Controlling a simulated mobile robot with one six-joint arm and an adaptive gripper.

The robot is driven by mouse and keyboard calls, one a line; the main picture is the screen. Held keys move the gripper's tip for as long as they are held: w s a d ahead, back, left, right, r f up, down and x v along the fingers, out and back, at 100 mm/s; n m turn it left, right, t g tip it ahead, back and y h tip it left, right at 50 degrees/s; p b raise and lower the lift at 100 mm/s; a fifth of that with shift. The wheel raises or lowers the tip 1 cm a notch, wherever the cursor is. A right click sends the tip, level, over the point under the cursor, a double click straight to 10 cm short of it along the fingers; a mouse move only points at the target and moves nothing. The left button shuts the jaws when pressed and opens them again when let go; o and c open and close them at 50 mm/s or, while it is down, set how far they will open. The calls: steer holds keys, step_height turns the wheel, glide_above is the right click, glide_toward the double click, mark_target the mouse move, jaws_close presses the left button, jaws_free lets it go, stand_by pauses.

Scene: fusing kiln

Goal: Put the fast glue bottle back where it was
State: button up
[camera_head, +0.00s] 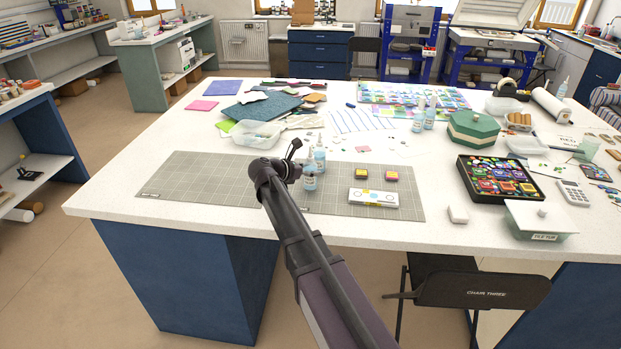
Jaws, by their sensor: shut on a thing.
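My gripper (297,168) is over the grey cutting mat (215,176) at the front of the white table, with my arm reaching in from below. It is shut on a small pale-blue glue bottle (310,181) at its fingertips. A similar bottle (320,157) shows close behind it. Whether the held bottle touches the mat is hard to tell. Two more such bottles, one (418,121) and another (430,116), stand farther back near the colourful sheets. The labels are too small to read, so I cannot tell which is the fast glue.
On the mat lie a white box (373,198) and two small coloured blocks (361,174). A clear tub (256,135) stands behind the mat. A green lidded box (473,130) and a black tray (497,179) are to the right. The mat's left part is clear.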

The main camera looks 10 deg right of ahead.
steer(key=shift+f+b, duration=0.45)
steer(key=shift+f, duration=0.3)
steer(key=shift+f, duration=0.1)
steer(key=o, duration=0.7)
steer(key=shift+r, duration=0.2)
steer(key=p+v, duration=0.4)
steer(key=v, duration=0.8)
steer(key=shift+f, duration=0.1)
